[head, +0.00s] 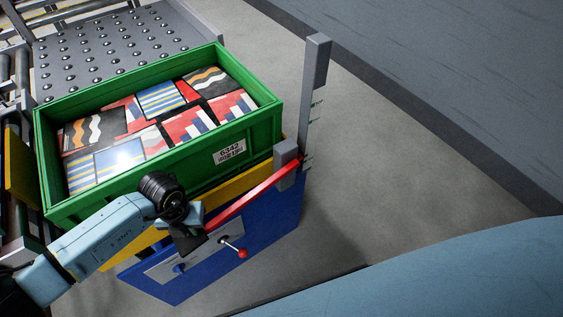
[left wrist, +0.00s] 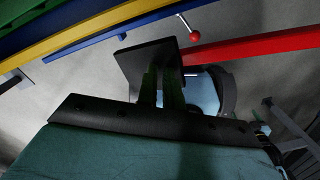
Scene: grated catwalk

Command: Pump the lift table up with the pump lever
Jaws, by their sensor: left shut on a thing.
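The lift table has a yellow top (head: 262,180) and a blue body (head: 266,222). The red pump lever (head: 255,191) slopes from a grey pivot block (head: 288,152) down to the left. My left gripper (head: 193,236) is at its lower end and shut on it; the arm partly hides the grip. In the left wrist view the black fingers (left wrist: 165,85) are at the end of the red bar (left wrist: 255,48). A small lever with a red ball knob (head: 243,253) sticks out just below the gripper. My right gripper is not in view.
A green crate (head: 235,127) with several striped packs stands on the lift table. Behind it is a grey ball-transfer deck (head: 120,45). A grey upright post (head: 315,90) with small green marks rises at the table's right corner. The floor to the right is clear.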

